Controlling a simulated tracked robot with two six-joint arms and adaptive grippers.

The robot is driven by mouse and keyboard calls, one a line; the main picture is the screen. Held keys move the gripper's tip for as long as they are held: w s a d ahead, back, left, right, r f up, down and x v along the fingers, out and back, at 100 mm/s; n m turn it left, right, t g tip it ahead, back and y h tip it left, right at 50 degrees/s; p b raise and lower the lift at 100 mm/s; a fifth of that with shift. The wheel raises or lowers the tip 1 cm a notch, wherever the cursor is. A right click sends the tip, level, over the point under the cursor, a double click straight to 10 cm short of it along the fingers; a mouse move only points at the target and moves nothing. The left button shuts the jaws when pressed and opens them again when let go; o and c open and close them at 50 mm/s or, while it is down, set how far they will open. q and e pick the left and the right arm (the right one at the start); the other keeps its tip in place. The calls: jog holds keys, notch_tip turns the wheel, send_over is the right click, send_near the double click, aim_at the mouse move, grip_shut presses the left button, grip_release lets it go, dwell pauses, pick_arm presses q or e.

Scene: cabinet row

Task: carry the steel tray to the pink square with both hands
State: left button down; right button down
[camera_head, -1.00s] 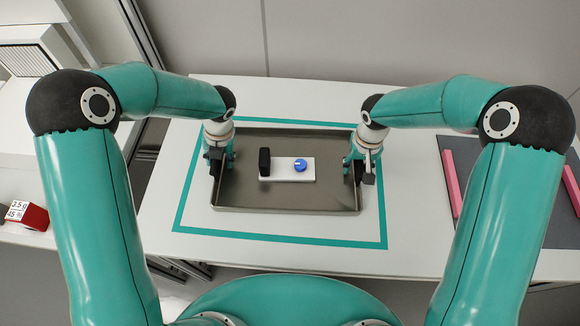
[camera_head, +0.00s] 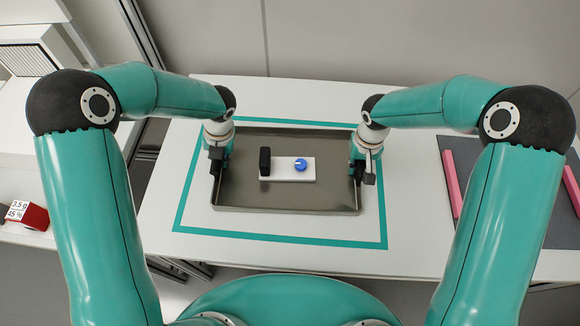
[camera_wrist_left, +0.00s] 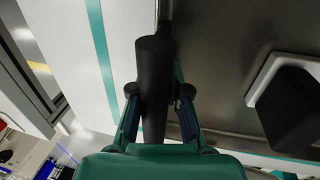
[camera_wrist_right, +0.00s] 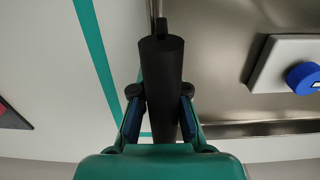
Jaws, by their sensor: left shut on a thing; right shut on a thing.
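The steel tray (camera_head: 240,190) lies within a teal square outline (camera_head: 290,239) on the white table. A white block (camera_head: 283,177) with a black piece (camera_head: 265,161) and a blue knob (camera_head: 301,165) sits in it. My left gripper (camera_head: 217,160) is shut on the tray's left black handle (camera_wrist_left: 155,80). My right gripper (camera_head: 363,165) is shut on its right black handle (camera_wrist_right: 161,80). Pink strips (camera_head: 451,184) show on a dark grey area at the right; most of that area is hidden by my right arm or out of frame.
The white table (camera_head: 410,225) is bare between the teal outline and the dark grey area (camera_head: 465,160). A red and white box (camera_head: 27,214) stands on a separate surface at the far left. A grey wall (camera_head: 330,40) closes off the back.

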pick_arm(q)
jog(key=shift+d+r, duration=0.1)
jog(key=shift+r, duration=0.05)
pick_arm(e)
jog(key=shift+w+a+r, duration=0.1)
jog(key=shift+a+r, duration=0.05)
jog(key=shift+r, duration=0.05)
